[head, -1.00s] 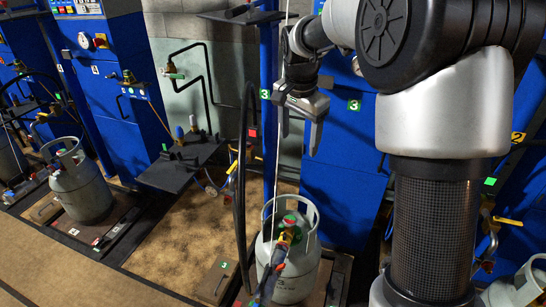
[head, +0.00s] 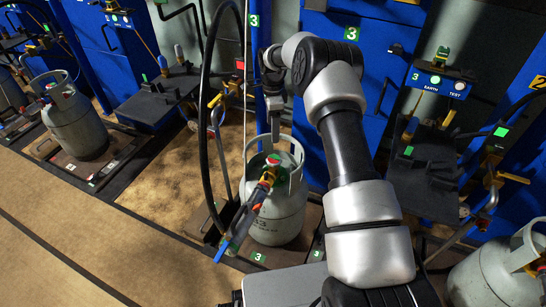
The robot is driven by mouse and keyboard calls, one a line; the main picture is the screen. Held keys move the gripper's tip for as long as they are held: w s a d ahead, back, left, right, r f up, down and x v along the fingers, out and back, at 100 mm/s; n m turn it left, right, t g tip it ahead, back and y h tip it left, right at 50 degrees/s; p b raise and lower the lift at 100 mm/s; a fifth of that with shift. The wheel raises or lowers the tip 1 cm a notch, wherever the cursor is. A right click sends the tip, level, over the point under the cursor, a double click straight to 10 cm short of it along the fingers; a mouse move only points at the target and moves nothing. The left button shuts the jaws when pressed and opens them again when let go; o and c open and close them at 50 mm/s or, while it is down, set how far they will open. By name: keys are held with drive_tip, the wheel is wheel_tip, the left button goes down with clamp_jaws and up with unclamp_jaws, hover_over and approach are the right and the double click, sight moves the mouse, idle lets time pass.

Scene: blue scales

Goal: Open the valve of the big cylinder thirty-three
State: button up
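A grey gas cylinder (head: 272,218) stands on a scale in the middle front, behind a floor plate marked 3; print on its body is too small to read. A round red and green valve top (head: 273,158) shows inside its collar. A connector with yellow and red parts (head: 260,194) is attached below the valve, with a blue-handled hose end hanging down to the left. My gripper (head: 274,138) points down just above the collar's rear, close to the valve, partly beside my arm. Its fingers are seen edge-on, so their opening is unclear. I see no contact with the valve.
A black hose (head: 207,110) loops up left of the cylinder beside a blue post (head: 262,75). Another cylinder (head: 75,125) stands at left, one more (head: 497,278) at lower right. A panel with EARTH and TEST buttons (head: 443,83) stands right. The floor at lower left is clear.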

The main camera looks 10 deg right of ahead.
sight(273, 159)
wheel_tip(273, 159, down, 16)
drive_tip(key=b, duration=0.2)
drive_tip(key=shift+r+b, duration=0.25)
drive_tip(key=shift+b, duration=0.05)
drive_tip(key=c, duration=1)
